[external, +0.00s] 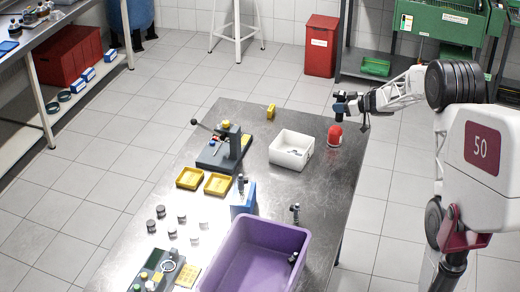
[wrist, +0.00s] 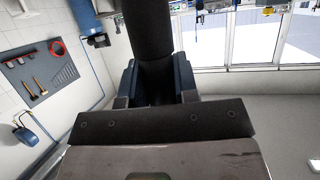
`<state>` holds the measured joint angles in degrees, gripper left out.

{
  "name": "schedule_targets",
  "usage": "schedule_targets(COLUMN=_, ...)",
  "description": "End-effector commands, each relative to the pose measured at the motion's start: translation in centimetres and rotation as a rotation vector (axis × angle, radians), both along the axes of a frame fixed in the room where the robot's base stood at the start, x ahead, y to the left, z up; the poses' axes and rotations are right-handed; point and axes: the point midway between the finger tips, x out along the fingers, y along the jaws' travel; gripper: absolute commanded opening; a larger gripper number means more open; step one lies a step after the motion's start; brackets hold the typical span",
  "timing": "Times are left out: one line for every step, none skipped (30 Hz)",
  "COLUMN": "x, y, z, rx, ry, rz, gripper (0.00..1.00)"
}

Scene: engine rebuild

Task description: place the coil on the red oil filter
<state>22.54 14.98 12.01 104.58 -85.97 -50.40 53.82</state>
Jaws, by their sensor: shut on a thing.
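The red oil filter (external: 335,137) stands upright near the right edge of the metal table in the external view. My gripper (external: 344,104) is just above it, slightly to its right. In the wrist view my gripper (wrist: 160,92) is shut on a black cylindrical thing (wrist: 147,30), which I take to be the coil, between its blue fingers. In the external view the held coil is too small and dark to make out clearly. I cannot tell whether it touches the filter.
A white bin (external: 291,160) stands left of the filter. A purple crate (external: 300,237), yellow trays (external: 217,184) and a press (external: 228,145) are on the table (external: 325,185). A small yellow thing (external: 271,111) lies at the far end. Bare tabletop surrounds the filter.

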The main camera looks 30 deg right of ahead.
Motion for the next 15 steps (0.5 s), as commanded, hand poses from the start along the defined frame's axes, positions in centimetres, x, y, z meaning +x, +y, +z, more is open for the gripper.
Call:
schedule_targets(x=0.0, y=0.0, z=-0.3, rx=0.001, ry=0.001, rz=0.000, gripper=0.01)
schedule_targets(x=0.0, y=0.0, z=-0.6, rx=0.000, ry=0.001, rz=0.000, gripper=0.01)
schedule_targets(x=0.0, y=0.0, z=-1.0, rx=0.001, ry=0.002, rz=-0.001, gripper=0.01)
schedule_targets(x=0.0, y=0.0, z=-1.3, rx=0.002, ry=0.003, rz=0.000, gripper=0.01)
schedule_targets(x=0.0, y=0.0, z=-1.6, rx=0.002, ry=0.003, rz=0.000, gripper=0.01)
schedule_targets(x=0.0, y=0.0, z=-2.1, rx=0.001, ry=0.003, rz=0.000, gripper=0.01)
schedule_targets(x=0.0, y=0.0, z=-2.4, rx=0.001, ry=0.003, rz=0.000, gripper=0.01)
schedule_targets(x=0.0, y=0.0, z=-2.7, rx=0.001, ry=0.003, rz=0.000, gripper=0.01)
schedule_targets(x=0.0, y=0.0, z=-3.0, rx=0.002, ry=0.003, rz=0.000, gripper=0.01)
schedule_targets(x=0.0, y=0.0, z=-3.2, rx=0.002, ry=0.003, rz=0.000, gripper=0.01)
schedule_targets(x=0.0, y=0.0, z=-3.3, rx=0.002, ry=0.001, rz=-0.001, gripper=0.01)
schedule_targets(x=0.0, y=0.0, z=-3.4, rx=0.001, ry=0.001, rz=0.000, gripper=0.01)
schedule_targets(x=0.0, y=0.0, z=-3.4, rx=0.001, ry=0.001, rz=0.000, gripper=0.01)
schedule_targets(x=0.0, y=0.0, z=-3.4, rx=0.001, ry=0.001, rz=0.000, gripper=0.01)
schedule_targets(x=0.0, y=0.0, z=-3.4, rx=0.000, ry=0.000, rz=0.000, gripper=0.01)
